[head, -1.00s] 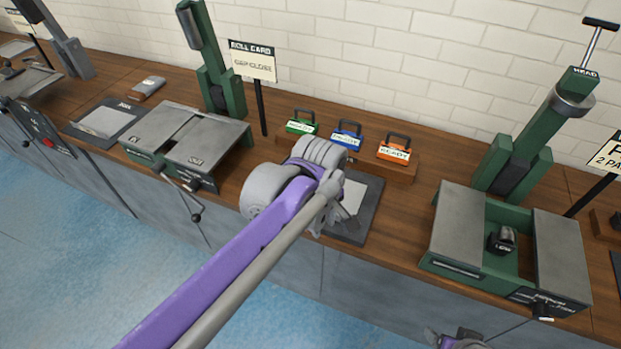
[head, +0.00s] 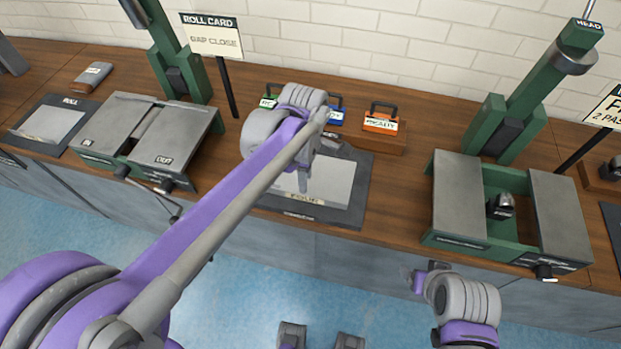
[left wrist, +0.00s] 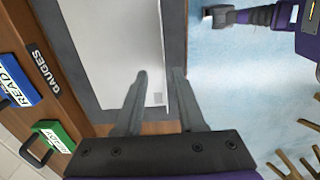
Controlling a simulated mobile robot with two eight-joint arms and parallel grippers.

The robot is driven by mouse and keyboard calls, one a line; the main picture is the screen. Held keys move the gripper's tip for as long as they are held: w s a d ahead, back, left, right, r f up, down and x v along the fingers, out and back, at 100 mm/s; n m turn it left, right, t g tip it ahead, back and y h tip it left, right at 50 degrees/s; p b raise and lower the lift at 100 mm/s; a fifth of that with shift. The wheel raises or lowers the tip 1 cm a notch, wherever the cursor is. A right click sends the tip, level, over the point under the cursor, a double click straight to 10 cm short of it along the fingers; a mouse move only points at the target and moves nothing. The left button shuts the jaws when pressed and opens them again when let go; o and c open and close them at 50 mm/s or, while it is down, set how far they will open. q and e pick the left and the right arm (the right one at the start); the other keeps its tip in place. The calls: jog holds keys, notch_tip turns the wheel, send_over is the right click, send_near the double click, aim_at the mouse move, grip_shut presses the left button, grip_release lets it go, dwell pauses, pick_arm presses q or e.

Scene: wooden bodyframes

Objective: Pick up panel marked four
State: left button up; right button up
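A light grey panel (head: 325,184) lies on a dark mat (head: 364,170) on the bench. I cannot read the small label near its front edge. My left gripper (head: 303,180) is above the panel's front left part, and the wrist hides part of the back. In the left wrist view the panel (left wrist: 110,40) runs to an edge between the two fingers of the gripper (left wrist: 160,72). The fingers are apart with nothing gripped; contact with the panel cannot be told. My right gripper (head: 425,279) is in front of the bench, away from the panel, its fingers unclear.
Blue (head: 336,116) and orange (head: 381,122) READY gauges and a partly hidden green one (head: 268,101) stand behind the panel. Green roll machines stand left (head: 150,130) and right (head: 460,200). A roll card sign (head: 213,38) stands behind left.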

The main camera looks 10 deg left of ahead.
pick_arm(q)
jog(key=f, duration=0.5)
jog(key=shift+s+a+f, duration=0.1)
jog(key=shift+s+f, duration=0.15)
jog(key=shift+f, duration=0.05)
grip_shut()
dwell(1.1)
